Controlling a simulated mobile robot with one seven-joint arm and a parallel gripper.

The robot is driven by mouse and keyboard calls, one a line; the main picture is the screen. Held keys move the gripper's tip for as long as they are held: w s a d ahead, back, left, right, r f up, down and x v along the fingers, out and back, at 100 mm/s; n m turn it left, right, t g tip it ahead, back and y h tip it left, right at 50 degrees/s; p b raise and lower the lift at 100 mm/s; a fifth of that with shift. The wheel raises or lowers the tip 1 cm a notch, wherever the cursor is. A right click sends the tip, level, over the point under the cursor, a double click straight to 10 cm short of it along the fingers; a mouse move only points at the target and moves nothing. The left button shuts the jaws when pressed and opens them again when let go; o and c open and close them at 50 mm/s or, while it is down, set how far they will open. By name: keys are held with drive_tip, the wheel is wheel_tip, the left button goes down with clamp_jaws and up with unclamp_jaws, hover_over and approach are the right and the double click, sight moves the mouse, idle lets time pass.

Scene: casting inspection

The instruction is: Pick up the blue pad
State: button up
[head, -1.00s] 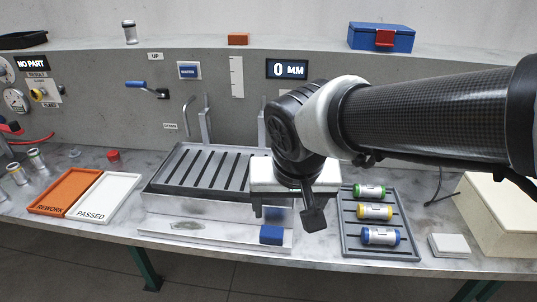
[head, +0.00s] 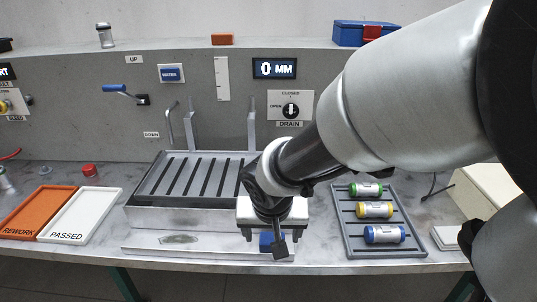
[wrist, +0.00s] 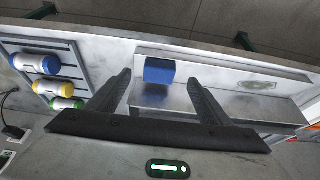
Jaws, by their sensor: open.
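The blue pad (head: 266,241) is a small blue block on the metal front ledge of the slotted basin (head: 150,214). In the head view my gripper hangs in front of it and hides part of it. In the wrist view the blue pad (wrist: 159,71) shows whole, between the ends of my two dark fingers. My gripper (wrist: 159,78) is open, with a gap on both sides of the pad. It holds nothing, and I cannot tell how far above the ledge the fingertips are.
A grey rack (head: 348,236) with green, yellow and blue-capped canisters stands to the right. The orange rework tray (head: 30,215) and white passed tray (head: 83,217) lie left. A lever (head: 122,90) and a drain dial (head: 290,111) are on the back wall.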

sight(272, 239)
drive_tip(key=shift+w+r+b+x, duration=0.1)
drive_tip(key=shift+w+b+x, duration=0.15)
drive_tip(key=shift+x, duration=0.9)
drive_tip(key=shift+w+r+b+x, duration=0.1)
drive_tip(key=shift+b+x, duration=0.2)
drive_tip(key=shift+x, duration=0.9)
drive_tip(key=shift+w+b+x, duration=0.2)
drive_tip(key=shift+b+x, duration=0.05)
drive_tip(key=shift+x, duration=0.9)
drive_tip(key=c, duration=1.1)
